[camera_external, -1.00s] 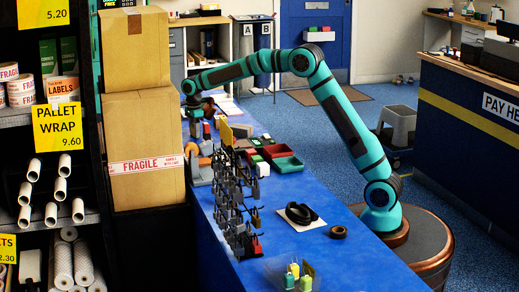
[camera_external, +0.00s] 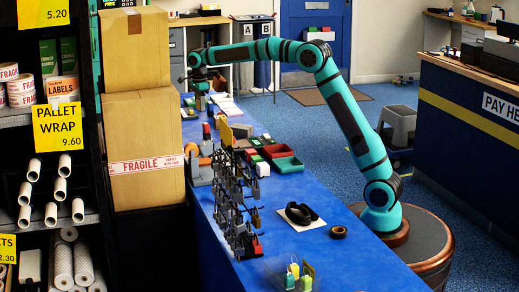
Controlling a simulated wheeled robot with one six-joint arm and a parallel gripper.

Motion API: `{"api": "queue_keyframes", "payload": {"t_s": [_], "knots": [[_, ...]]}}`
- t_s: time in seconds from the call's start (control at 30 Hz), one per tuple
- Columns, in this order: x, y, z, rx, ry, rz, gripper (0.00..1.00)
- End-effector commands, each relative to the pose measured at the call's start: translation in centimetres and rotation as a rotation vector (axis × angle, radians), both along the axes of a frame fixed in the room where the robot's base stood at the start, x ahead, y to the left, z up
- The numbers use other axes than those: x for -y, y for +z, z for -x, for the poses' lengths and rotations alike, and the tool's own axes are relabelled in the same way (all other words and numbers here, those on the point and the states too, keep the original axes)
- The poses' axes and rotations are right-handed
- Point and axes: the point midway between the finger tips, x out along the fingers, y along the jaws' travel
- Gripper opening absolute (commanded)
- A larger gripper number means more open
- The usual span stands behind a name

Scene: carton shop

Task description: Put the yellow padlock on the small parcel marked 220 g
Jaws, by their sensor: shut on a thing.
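My gripper (camera_external: 201,97) is at the far left end of the blue counter, raised above it and pointing down. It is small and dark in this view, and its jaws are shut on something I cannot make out. I cannot tell whether that is the yellow padlock. I cannot make out a parcel marked 220 g. Some flat pale items (camera_external: 226,106) lie on the counter just right of my gripper, with no readable marks.
A rack of small hanging items (camera_external: 238,205) stands along the counter's left edge. Red and green trays (camera_external: 287,164), black headphones (camera_external: 299,213) and a dark tape roll (camera_external: 338,232) lie to its right. Stacked cartons (camera_external: 145,150) stand left. Bare blue counter surrounds the headphones.

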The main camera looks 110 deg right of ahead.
Motion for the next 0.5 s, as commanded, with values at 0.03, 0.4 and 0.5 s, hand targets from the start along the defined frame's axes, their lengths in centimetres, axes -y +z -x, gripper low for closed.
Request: {"api": "queue_keyframes", "payload": {"t_s": [0.03, 0.4, 0.5], "knots": [[1.1, 0.8, 1.7, 0.002, -0.023, 0.003, 0.13], [5.4, 3.9, 9.7, 0.003, -0.128, 0.003, 0.13], [5.6, 3.4, 10.3, 0.002, -0.136, 0.001, 0.13]]}}
